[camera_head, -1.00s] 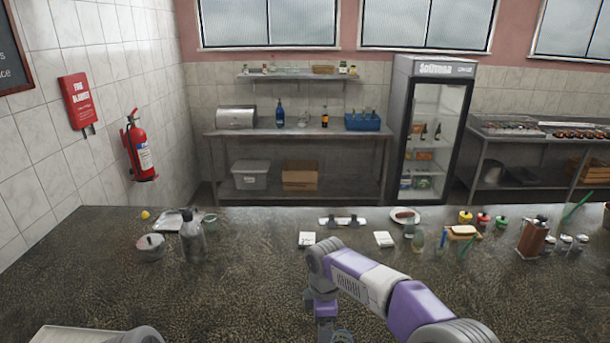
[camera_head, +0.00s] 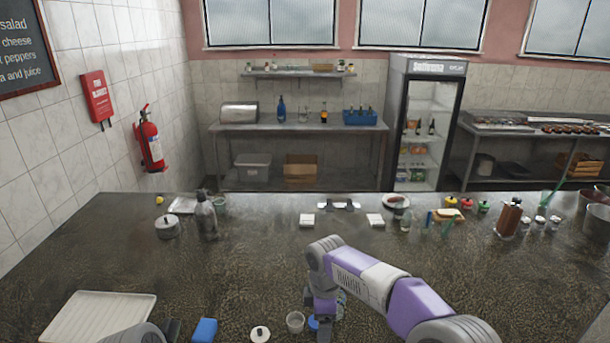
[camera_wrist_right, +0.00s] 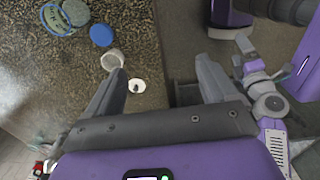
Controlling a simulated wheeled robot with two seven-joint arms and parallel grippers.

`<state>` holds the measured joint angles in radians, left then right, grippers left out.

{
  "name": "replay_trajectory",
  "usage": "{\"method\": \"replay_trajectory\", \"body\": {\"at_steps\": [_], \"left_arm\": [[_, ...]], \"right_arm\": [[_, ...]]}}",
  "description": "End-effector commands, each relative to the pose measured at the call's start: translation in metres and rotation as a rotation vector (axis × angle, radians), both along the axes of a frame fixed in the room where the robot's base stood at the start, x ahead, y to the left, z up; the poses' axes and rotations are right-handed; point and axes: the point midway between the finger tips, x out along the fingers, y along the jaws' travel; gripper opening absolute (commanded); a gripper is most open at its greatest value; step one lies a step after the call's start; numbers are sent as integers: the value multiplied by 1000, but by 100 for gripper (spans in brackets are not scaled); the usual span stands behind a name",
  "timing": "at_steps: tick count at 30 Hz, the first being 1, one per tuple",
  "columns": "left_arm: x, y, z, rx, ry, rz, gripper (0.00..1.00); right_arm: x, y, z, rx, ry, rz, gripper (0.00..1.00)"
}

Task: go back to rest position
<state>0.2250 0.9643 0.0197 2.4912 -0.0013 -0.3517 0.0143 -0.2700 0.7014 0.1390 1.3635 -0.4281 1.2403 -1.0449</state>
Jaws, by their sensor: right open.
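My right arm (camera_head: 375,285) reaches in from the lower right in the head view, bent at the elbow, with its wrist low over the counter (camera_head: 240,280). In the right wrist view my right gripper (camera_wrist_right: 160,64) is open, with nothing between its fingers. A white lid with a dark knob (camera_wrist_right: 136,86) shows beside its left finger, on the counter. Only a grey rounded link of my left arm (camera_head: 140,334) shows at the bottom left of the head view; I cannot make out the left gripper.
Near the wrist are a small cup (camera_head: 295,322), a blue lid (camera_head: 314,323) and a blue block (camera_head: 205,330). A white tray (camera_head: 95,315) lies at left. A bottle (camera_head: 206,215) and pot (camera_head: 167,227) stand farther back. The middle counter is fairly clear.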

Motion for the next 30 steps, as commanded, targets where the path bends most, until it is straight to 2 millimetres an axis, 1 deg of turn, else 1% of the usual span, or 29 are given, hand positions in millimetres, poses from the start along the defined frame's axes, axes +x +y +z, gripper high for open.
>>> {"method": "replay_trajectory", "body": {"at_steps": [1, 8, 11, 14, 15, 17, 18, 20, 21, 22, 24, 27, 30], "left_arm": [[0, 0, -6, 0, 0, 0, 97], [1, 0, -21, 0, -2, 1, 97], [1, 0, -30, 0, -2, 1, 97], [0, 0, -40, 0, 0, 0, 97], [0, 0, -45, 0, 0, 0, 97], [0, 0, -54, 0, 0, 0, 97], [0, 0, -60, 0, 0, 0, 97], [0, 0, -70, 0, -1, 0, 97], [1, 0, -76, 0, -1, 0, 97], [1, 0, -80, 0, -1, 0, 97], [1, 0, -90, 0, -1, 0, 97], [1, 0, -100, 0, -1, 0, 97], [0, 0, -107, 0, 0, 0, 97]], "right_arm": [[-3, -2, -25, 12, 20, -34, 86], [-16, -2, -103, 91, 58, -207, 86], [-27, -3, -143, 132, 83, -310, 86], [-45, -5, -191, 177, 119, -451, 86], [-55, -7, -213, 197, 137, -521, 86], [-73, -10, -248, 227, 168, -649, 86], [-87, -12, -273, 248, 191, -745, 86], [-110, -17, -306, 273, 223, -899, 86], [-126, -20, -326, 286, 242, -1004, 86], [-139, -23, -340, 293, 257, -1083, 86], [-167, -29, -367, 303, 284, -1264, 86], [-203, -39, -393, 304, 308, -1492, 86], [-229, -47, -408, 296, 318, -1661, 86]]}}
